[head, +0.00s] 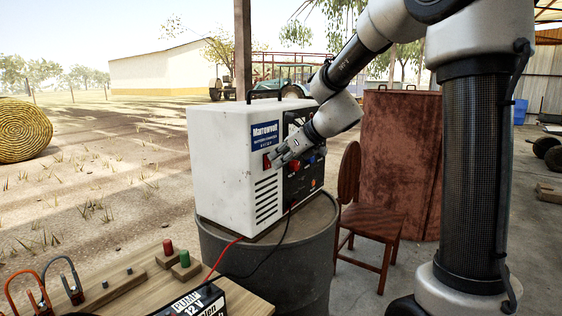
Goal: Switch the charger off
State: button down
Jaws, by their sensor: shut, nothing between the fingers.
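The charger (222,150) is a white metal box with a blue "Marrowvolt" label, a vented side and a dark control panel (303,181). It stands on a grey drum (300,262). A red switch (267,162) sits below the label; I cannot tell its position. My gripper (275,157) is shut and empty, its fingertips close to the red switch. I cannot tell whether they touch it. A red knob (291,165) shows just below the gripper, and the gripper and wrist hide part of the panel.
Red and black cables run from the charger to a box marked "PUMP 12V" (195,304) on a wooden bench (130,302). Red and green posts stand on the bench.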

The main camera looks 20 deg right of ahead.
jog(key=shift+r, duration=0.2)
jog(key=shift+r, duration=0.65)
jog(key=shift+d, duration=0.1)
